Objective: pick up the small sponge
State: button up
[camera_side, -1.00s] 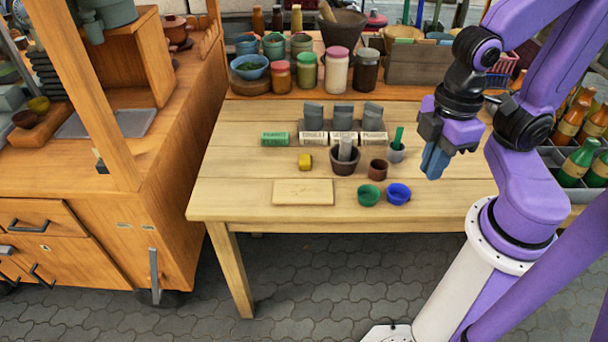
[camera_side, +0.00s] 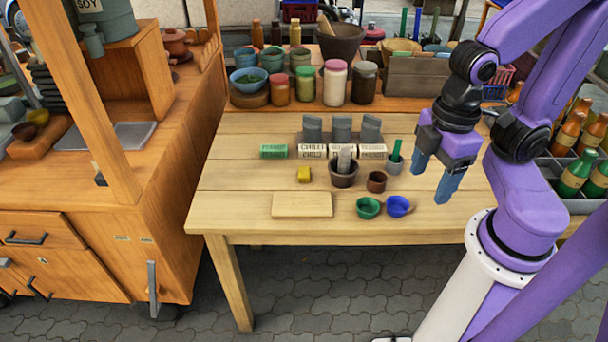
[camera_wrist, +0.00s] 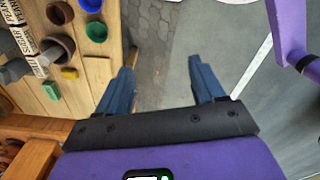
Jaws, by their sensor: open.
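The small sponge (camera_side: 304,174) is a yellow block on the wooden table (camera_side: 240,210), just behind the pale board (camera_side: 302,204) and left of the dark mortar (camera_side: 343,174). In the wrist view the yellow sponge (camera_wrist: 69,73) lies at the left, beside the board (camera_wrist: 98,75). My gripper (camera_side: 432,182) is above the right part of the table, well to the right of the sponge. Its two blue fingers are apart and empty.
A brown cup (camera_side: 377,181), a grey cup with a green stick (camera_side: 394,164), a green bowl (camera_side: 368,207) and a blue bowl (camera_side: 398,206) stand between sponge and gripper. Labelled boxes (camera_side: 342,151) are behind. Bottles (camera_side: 575,172) stand at the right.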

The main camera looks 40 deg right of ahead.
jog(key=w+a+m, duration=0.3)
jog(key=w+m, duration=0.2)
jog(key=w, duration=0.3)
jog(key=m, duration=1.7)
send_over(304, 173)
jog(key=f, duration=2)
jog(key=shift+s+a+f, duration=0.1)
jog(key=shift+s, duration=0.1)
jog(key=shift+w+d+f, duration=0.1)
jog(key=shift+w+f, duration=0.05)
jog(key=shift+f, duration=1.15)
jog(key=shift+w+d+f, duration=0.1)
jog(key=shift+f, duration=1.2)
jog(key=c, duration=1.1)
